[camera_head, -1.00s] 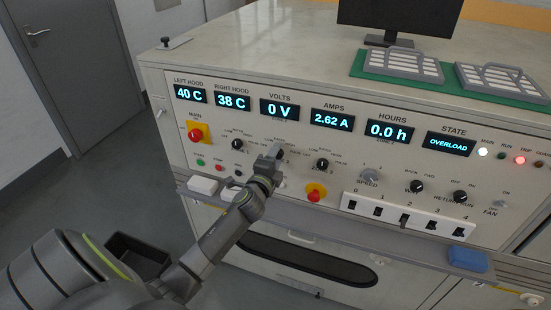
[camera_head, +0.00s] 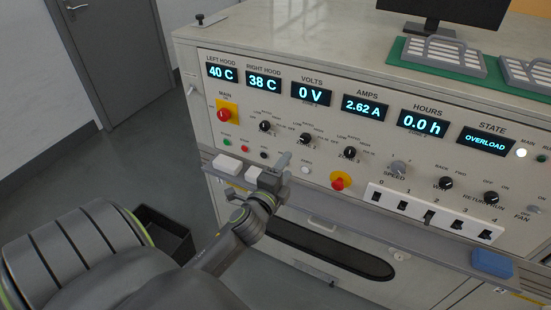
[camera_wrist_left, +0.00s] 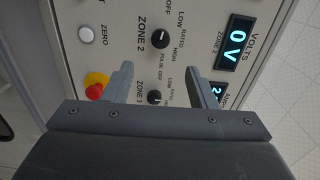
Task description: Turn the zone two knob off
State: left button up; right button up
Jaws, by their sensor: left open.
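The zone two knob (camera_head: 305,139) is a round black knob on the sloping control panel, under the volts display. It also shows in the left wrist view (camera_wrist_left: 159,38), beside its ZONE 2 label, with a small pale mark whose setting I cannot read for sure. My left gripper (camera_head: 283,160) is open and empty, below and left of this knob in the head view, apart from it. In the left wrist view, its two fingers (camera_wrist_left: 160,78) point at the panel, with the zone two knob beyond the tips and the zone three knob (camera_wrist_left: 154,97) between the fingers. My right gripper is out of view.
The zone one knob (camera_head: 265,126) is left of zone two. A red and yellow stop button (camera_head: 339,182), a white zero button (camera_head: 305,170) and a switch strip (camera_head: 430,214) are nearby. A ledge (camera_head: 350,224) runs below the panel, holding white blocks (camera_head: 227,164) and a blue block (camera_head: 492,263).

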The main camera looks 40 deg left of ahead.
pick_arm(q)
jog(key=shift+v, duration=2.65)
jog(key=s+f+n+g+h, duration=0.1)
jog(key=s+f+n+g, duration=0.15)
jog(key=f, duration=0.85)
jog(key=s+a+f+n+g, duration=0.1)
jog(key=s+f+n+g, duration=0.15)
jog(key=f, duration=0.85)
jog(key=s+f+n+g+h, duration=0.1)
jog(key=s+f+n+g, duration=0.2)
jog(key=f, duration=0.8)
jog(key=s+d+f+n+g, duration=0.1)
jog(key=s+f+n+g, duration=0.1)
jog(key=s+f, duration=0.4)
jog(key=s+d+f+n+g+h, duration=0.1)
jog(key=s+f, duration=0.5)
jog(key=s, duration=0.7)
jog(key=s+d+f+n+g, duration=0.2)
jog(key=s+f+n+g, duration=0.2)
jog(key=s+f, duration=0.3)
jog(key=s+g, duration=0.1)
jog(key=s, duration=0.1)
jog(key=shift+s+d+n, duration=0.25)
jog(key=shift+s+n, duration=0.05)
jog(key=shift+s, duration=0.05)
jog(key=shift+f, duration=0.1)
